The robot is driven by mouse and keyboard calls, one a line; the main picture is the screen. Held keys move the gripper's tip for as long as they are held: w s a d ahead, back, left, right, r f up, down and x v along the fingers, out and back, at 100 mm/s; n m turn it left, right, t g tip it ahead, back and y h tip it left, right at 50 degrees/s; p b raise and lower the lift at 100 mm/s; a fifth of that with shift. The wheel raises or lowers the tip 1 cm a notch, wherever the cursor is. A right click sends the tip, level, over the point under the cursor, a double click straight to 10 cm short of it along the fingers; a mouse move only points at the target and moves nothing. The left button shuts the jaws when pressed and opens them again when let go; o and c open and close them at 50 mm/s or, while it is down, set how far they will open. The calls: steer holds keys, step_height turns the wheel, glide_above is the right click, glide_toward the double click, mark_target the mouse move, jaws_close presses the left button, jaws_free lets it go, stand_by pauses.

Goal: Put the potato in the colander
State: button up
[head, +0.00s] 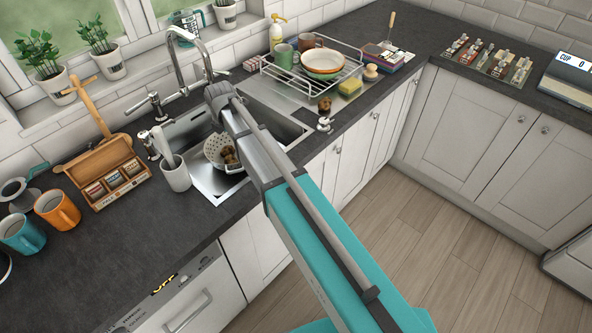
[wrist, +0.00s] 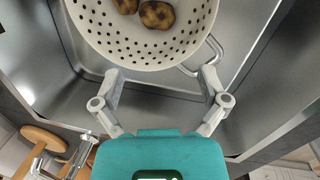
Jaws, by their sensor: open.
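The white colander (head: 213,148) with round holes sits in the steel sink. In the wrist view, the colander (wrist: 95,35) fills the top of the picture and holds two brown, dark-patched potatoes, one (wrist: 157,15) whole in view and one (wrist: 125,4) cut by the top edge. In the head view, brown potato (head: 230,157) shows in it, partly covered by my arm. My gripper (wrist: 160,75) is open and empty, its fingertips by the colander's lower rim in the wrist view. I cannot tell whether they touch it. My arm hides the gripper in the head view.
A brown lump (head: 325,103), too small to identify surely, lies right of the sink (head: 205,187). The tap (head: 182,40) rises behind the sink. A dish rack (head: 300,80) with bowl and mugs stands beyond. A white cup (head: 175,174) and tea box (head: 105,172) stand left.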

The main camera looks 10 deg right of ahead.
steer(key=s+d+m+g, duration=0.2)
steer(key=s+d+m, duration=1.9)
steer(key=m, duration=0.5)
steer(key=shift+s+f+m, duration=0.15)
steer(key=shift+s+m, duration=0.25)
steer(key=shift+s, duration=0.55)
